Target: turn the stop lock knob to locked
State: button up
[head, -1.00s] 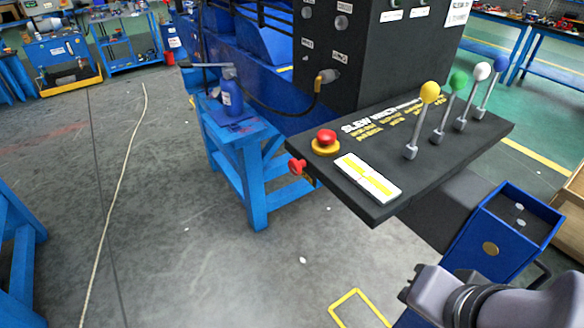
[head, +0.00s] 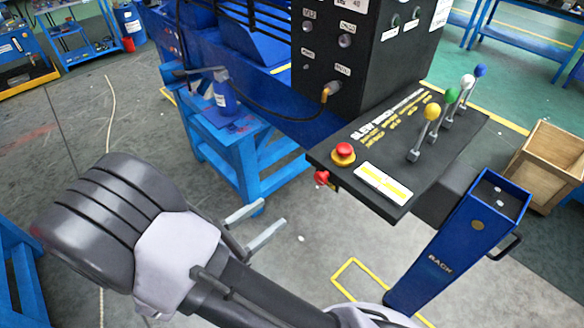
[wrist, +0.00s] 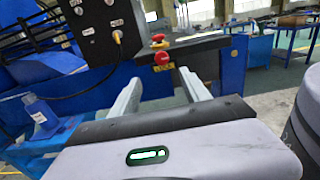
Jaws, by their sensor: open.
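The stop lock knob looks to be the small red knob (head: 322,177) on the left edge of the black control panel (head: 440,160), below a red mushroom button (head: 344,150) on a yellow collar. In the wrist view the red knob (wrist: 163,58) shows ahead, above a yellow label, with the red button (wrist: 158,38) over it. My gripper (head: 266,222) is open and empty, its two pale fingers apart, to the lower left of the knob. In the wrist view the fingers (wrist: 162,92) point forward, with the knob beyond and between them, not touched. The knob's setting cannot be read.
Levers with yellow, green, white and blue balls (head: 432,112) stand on the panel. A blue stand (head: 235,130) holds a blue bottle (head: 225,97), left of the panel. A blue box marked RACK (head: 455,250) is at the lower right. The grey floor is otherwise fairly clear.

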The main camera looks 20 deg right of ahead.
aim_at(319, 179)
jog(key=b+x, duration=0.1)
jog(key=x, duration=1.5)
jog(key=shift+s+f+b, duration=0.1)
jog(key=shift+s+b, duration=0.05)
jog(key=shift+b, duration=0.15)
grip_shut()
